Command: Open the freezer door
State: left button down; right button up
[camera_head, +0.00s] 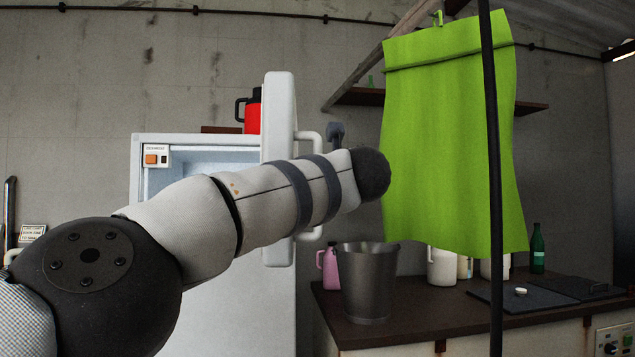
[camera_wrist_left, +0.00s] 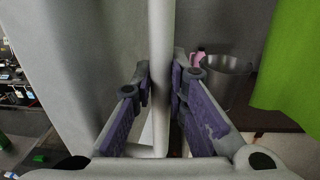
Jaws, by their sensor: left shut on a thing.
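The freezer (camera_head: 137,185) is a white cabinet with a pale blue interior showing at its upper left. Its white door (camera_head: 278,105) stands open, seen nearly edge-on, with a white bar handle (camera_head: 314,137) on its right side. My left arm crosses in front of the door and hides part of the door and handle. In the left wrist view, my left gripper (camera_wrist_left: 161,80) has its purple-padded fingers on both sides of the upright white handle (camera_wrist_left: 161,35), shut on it. The door face (camera_wrist_left: 75,65) is beside it. My right gripper is out of view.
A red jug (camera_head: 252,112) stands behind the door's top. To the right, a dark counter (camera_head: 400,325) holds a metal bucket (camera_head: 367,285), a pink bottle (camera_head: 330,268) and several containers. A green cloth (camera_head: 450,140) hangs above it, and a thin dark post (camera_head: 491,180) stands in front.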

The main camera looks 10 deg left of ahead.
pick_arm(q)
jog(key=c, duration=1.6)
grip_release()
jog(key=shift+o, duration=0.2)
